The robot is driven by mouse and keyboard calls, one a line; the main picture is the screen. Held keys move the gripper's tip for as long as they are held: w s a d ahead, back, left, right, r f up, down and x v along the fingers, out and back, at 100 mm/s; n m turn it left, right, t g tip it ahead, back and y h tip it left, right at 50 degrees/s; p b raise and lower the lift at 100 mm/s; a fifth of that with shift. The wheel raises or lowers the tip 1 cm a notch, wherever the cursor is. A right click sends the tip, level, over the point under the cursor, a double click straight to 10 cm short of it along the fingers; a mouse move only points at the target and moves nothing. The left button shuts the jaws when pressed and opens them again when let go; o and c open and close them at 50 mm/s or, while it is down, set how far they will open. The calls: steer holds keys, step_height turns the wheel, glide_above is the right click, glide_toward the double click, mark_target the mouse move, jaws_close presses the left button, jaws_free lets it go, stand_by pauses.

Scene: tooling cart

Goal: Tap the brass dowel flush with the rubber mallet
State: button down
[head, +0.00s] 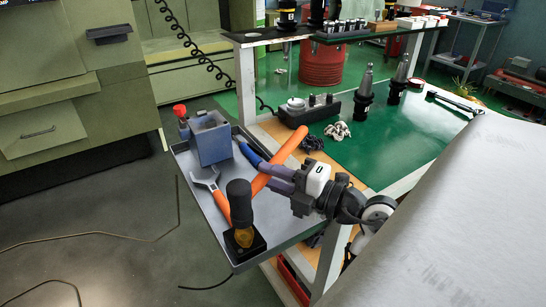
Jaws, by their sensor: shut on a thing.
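The rubber mallet has a black cylindrical head (239,195) and a long orange handle (289,146). My gripper (268,174) comes in from the right and is shut on the orange handle, partway along it. The head is upright at the near-left end, and the free end of the handle slants up to the right. Directly below the head in the picture is the amber-coloured brass dowel (243,238), standing in a black block (259,246) at the tray's front corner. The head hides the dowel's top, so I cannot tell whether they touch.
The grey tray (205,219) also holds a blue-grey vise-like block (211,143) with a red knob, an orange-handled adjustable wrench (214,189) and a blue-handled tool (250,153). A green-topped bench (395,145) with tool holders stands behind. A large grey surface fills the lower right.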

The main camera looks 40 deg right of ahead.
step_height(320, 180, up, 2)
steer(key=shift+r+p, duration=0.25)
steer(key=shift+p, duration=0.2)
step_height(320, 180, down, 8)
steer(key=b, duration=0.5)
step_height(320, 180, up, 8)
steer(key=p, duration=0.7)
